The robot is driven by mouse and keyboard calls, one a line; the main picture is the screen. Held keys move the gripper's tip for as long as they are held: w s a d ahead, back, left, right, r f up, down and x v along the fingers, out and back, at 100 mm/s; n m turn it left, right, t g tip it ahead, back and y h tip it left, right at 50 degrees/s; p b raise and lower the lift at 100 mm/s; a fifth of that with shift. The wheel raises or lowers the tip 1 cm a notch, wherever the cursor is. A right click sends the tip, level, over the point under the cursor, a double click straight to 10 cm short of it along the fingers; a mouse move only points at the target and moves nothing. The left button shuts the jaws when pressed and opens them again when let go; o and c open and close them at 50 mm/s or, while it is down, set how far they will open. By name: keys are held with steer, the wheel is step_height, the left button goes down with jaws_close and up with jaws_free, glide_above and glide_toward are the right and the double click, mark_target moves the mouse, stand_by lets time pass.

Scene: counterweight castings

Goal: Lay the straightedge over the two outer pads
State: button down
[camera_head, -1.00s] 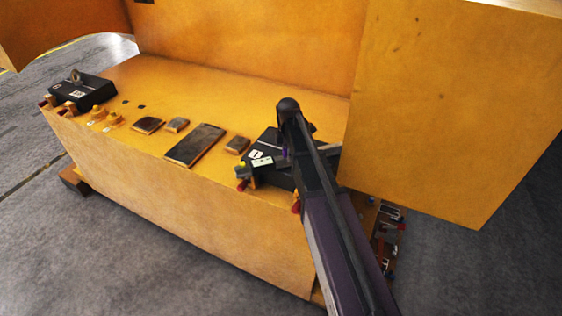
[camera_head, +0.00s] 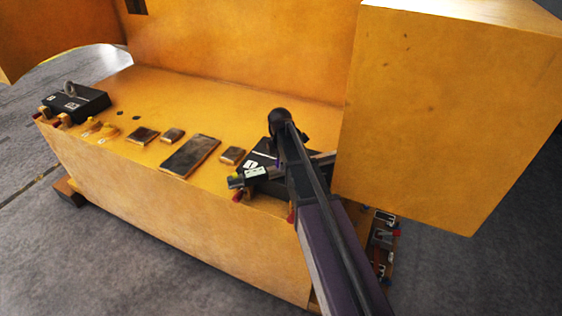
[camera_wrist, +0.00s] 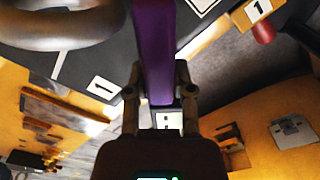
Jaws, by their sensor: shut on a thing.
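Several dark pads lie on the yellow casting's ledge: a left pad (camera_head: 143,136), a small pad (camera_head: 172,135), a large plate (camera_head: 190,155) and a right pad (camera_head: 232,155). Which are the outer pads I cannot tell for sure. My gripper (camera_wrist: 158,88) is shut on a purple bar (camera_wrist: 153,45), probably the straightedge; the bar runs out of the top of the wrist view. My arm hides most of this in the head view. My gripper is over the right black block (camera_head: 258,154), right of the pads. Whether the bar touches the block is unclear.
A black block with a ring (camera_head: 75,102) stands at the ledge's left end. A tall yellow wall (camera_head: 250,45) backs the ledge, and a large yellow block (camera_head: 445,110) stands close on the right.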

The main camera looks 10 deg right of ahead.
steer(key=s+a+r+p, duration=0.6)
steer(key=s+a, duration=0.1)
steer(key=s, duration=0.3)
steer(key=shift+a+r, duration=0.2)
steer(key=shift+r, duration=0.05)
stand_by(0.4)
